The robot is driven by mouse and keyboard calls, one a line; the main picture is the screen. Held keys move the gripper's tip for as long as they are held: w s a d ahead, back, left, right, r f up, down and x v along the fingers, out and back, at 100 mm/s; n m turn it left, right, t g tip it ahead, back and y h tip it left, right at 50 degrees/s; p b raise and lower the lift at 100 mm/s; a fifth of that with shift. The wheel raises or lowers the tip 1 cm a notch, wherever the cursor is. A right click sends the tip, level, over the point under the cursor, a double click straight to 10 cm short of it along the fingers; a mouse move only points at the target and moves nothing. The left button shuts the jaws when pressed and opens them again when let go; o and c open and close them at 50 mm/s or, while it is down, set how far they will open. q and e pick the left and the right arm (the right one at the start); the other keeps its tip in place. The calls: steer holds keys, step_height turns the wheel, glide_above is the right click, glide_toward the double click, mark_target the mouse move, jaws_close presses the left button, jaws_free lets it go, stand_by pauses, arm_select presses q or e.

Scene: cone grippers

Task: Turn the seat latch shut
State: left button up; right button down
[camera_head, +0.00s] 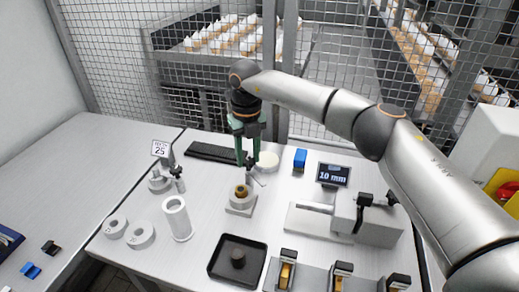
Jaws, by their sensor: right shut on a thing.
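The seat (241,207) is a small pale block on the table with a brass-coloured ring (241,191) in its round top. A thin latch lever (258,179) stands at the seat's back right side. My right gripper (249,163), with green fingers, points down just behind the seat, at the latch. Its fingers are shut on the upper part of the latch, though the contact is small and hard to make out. My left gripper is not in view.
A black tray (222,272) with a dark round piece lies in front. A white tube (177,219) and grey rings (140,236) are at left. A grey device (368,222) and a "10 mm" display (333,175) are at right. A blue block (300,158) and wire fence stand behind.

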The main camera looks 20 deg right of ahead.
mark_target(249, 160)
steer(key=m+p, duration=0.1)
steer(key=m, duration=0.1)
steer(key=m+p, duration=0.1)
steer(key=m, duration=0.2)
steer(key=shift+r+m, duration=0.2)
steer(key=shift+m, duration=0.1)
steer(key=m+p, duration=0.1)
steer(key=m, duration=0.3)
steer(key=shift+w+d+f+m+p, duration=0.1)
steer(key=shift+m+p, duration=0.25)
steer(key=shift+m, duration=0.05)
steer(key=shift+c, duration=2.2)
jaws_free()
steer(key=shift+f, duration=0.1)
step_height(249, 160, up, 13)
steer(key=b, duration=0.1)
steer(key=shift+f, duration=0.2)
